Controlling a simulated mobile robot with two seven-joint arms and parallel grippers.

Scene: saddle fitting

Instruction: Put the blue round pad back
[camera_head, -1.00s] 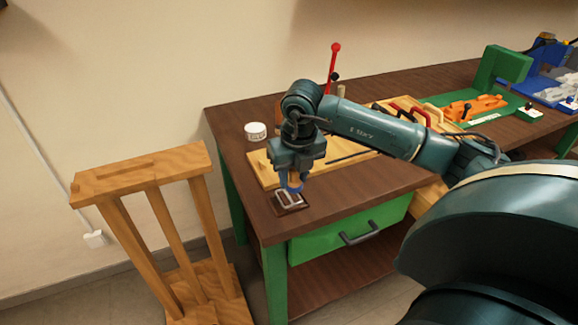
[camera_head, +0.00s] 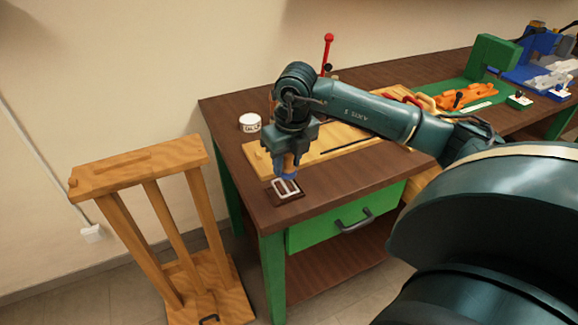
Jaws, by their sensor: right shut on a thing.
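My right gripper (camera_head: 285,176) points down over the front left part of the workbench. It is shut on the blue round pad (camera_head: 286,168), of which only a small blue patch shows under the gripper. Just below it a pale metal buckle frame (camera_head: 286,187) lies on a small dark square at the bench's front left corner. I cannot tell whether the pad touches the frame. My left gripper is not in view.
A wooden saddle stand (camera_head: 140,168) stands on the floor left of the workbench (camera_head: 330,190). A white glue jar (camera_head: 250,122) is behind the gripper. A wooden board (camera_head: 256,158) with tools lies under my right arm. A green drawer (camera_head: 320,230) is shut.

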